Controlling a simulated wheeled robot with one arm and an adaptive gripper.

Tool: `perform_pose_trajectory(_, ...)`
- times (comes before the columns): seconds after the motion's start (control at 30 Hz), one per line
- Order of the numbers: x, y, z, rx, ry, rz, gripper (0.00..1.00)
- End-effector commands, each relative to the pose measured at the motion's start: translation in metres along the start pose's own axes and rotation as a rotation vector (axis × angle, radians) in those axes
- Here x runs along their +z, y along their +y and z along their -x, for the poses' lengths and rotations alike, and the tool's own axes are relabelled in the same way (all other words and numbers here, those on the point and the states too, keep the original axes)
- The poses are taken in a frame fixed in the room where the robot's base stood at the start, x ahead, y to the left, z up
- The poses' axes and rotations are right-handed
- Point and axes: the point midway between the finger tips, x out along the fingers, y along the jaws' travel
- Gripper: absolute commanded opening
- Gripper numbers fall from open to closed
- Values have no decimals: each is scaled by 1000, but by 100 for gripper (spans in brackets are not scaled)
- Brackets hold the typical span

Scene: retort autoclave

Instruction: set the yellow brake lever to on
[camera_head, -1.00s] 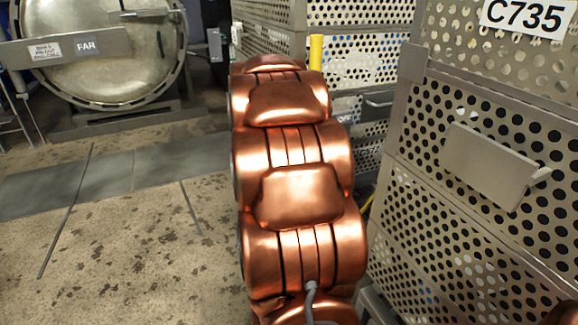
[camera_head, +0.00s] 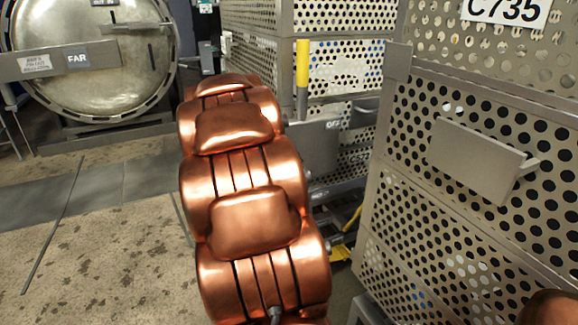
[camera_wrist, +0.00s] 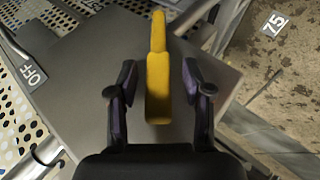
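The yellow brake lever (camera_head: 302,65) stands upright in the head view, with a grey shaft below its yellow grip. In the wrist view the yellow lever (camera_wrist: 158,85) lies between the two fingers of my gripper (camera_wrist: 160,88). The fingers are open, with a gap on each side of the lever. A grey plate (camera_head: 315,150) under the lever carries an OFF label (camera_head: 333,125), which also shows at the left of the wrist view (camera_wrist: 33,76). No ON label shows. My copper arm hides my gripper in the head view.
A perforated metal basket (camera_head: 470,220) marked C735 stands close on the right. More perforated baskets (camera_head: 345,70) stand behind the lever. A round vessel door (camera_head: 90,70) marked FAR is at the back left. The floor (camera_head: 110,240) at left is clear.

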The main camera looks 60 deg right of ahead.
Motion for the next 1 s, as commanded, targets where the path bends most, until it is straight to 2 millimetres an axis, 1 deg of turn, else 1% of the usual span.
perform_pose_trajectory(0.23, 0, 0, 1, 0, 1, 0, 50)
perform_pose_trajectory(0.37, -1, 0, 10, 1, 4, 0, 50)
perform_pose_trajectory(0.47, -2, 0, 25, 1, 8, -1, 50)
perform_pose_trajectory(0.8, -2, 0, 89, 1, 6, 0, 50)
perform_pose_trajectory(0.9, -2, 0, 103, 1, 8, -2, 50)
perform_pose_trajectory(1.0, -2, 0, 113, 1, 4, -1, 50)
